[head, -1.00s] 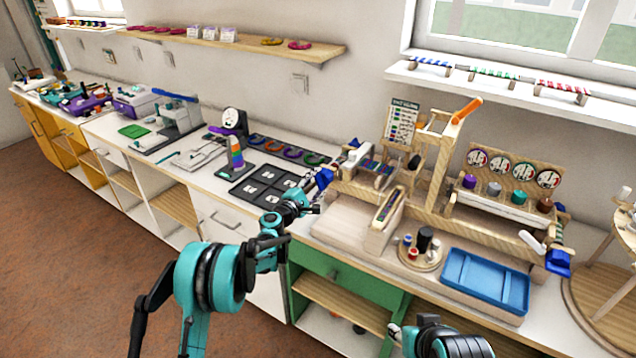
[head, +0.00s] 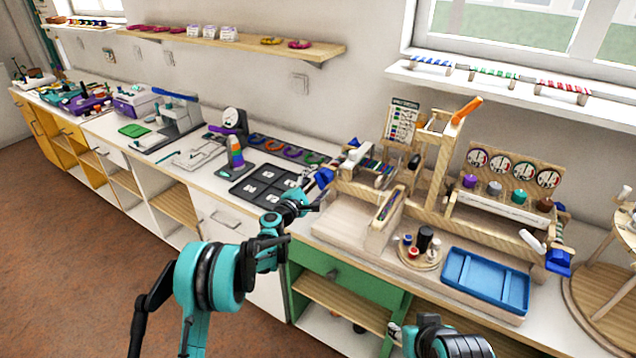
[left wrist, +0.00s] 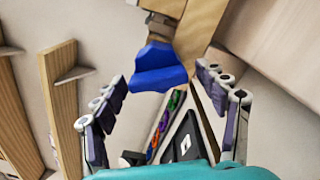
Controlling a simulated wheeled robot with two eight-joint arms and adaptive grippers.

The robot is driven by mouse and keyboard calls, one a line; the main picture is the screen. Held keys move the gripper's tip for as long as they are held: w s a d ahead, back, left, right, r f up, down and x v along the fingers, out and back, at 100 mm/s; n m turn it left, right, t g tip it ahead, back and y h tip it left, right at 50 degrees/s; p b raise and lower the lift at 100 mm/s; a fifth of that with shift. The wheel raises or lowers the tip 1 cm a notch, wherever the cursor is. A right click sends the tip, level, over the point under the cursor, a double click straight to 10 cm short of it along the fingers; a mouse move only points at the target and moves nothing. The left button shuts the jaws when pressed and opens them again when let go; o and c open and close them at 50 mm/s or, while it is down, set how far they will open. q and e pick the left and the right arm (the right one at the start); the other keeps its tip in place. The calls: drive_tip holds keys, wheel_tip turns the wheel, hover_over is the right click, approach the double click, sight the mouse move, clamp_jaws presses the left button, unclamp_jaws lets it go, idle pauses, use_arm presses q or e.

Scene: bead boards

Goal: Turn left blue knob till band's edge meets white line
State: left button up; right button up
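The left blue knob (head: 324,177) sits at the left end of the wooden bead frame (head: 346,187). In the left wrist view the blue knob (left wrist: 158,70) shows as a flared blue block below a wooden post. My left gripper (left wrist: 160,82) is open, one row of finger pads on each side of the knob, with gaps visible. In the head view my left gripper (head: 309,193) is at the knob and partly covers it. The band's edge and white line cannot be made out. Of my right arm, a dark part shows at the bottom; its fingers are not clear.
A second blue knob (head: 558,262) is at the frame's right end. A blue tray (head: 486,282) and a round board with small pots (head: 420,257) stand in front. A black tile board (head: 268,186) lies left of my gripper. An orange handle (head: 466,110) tops the post.

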use_arm(q)
drive_tip(key=v, duration=1.2)
drive_tip(key=shift+d, duration=0.1)
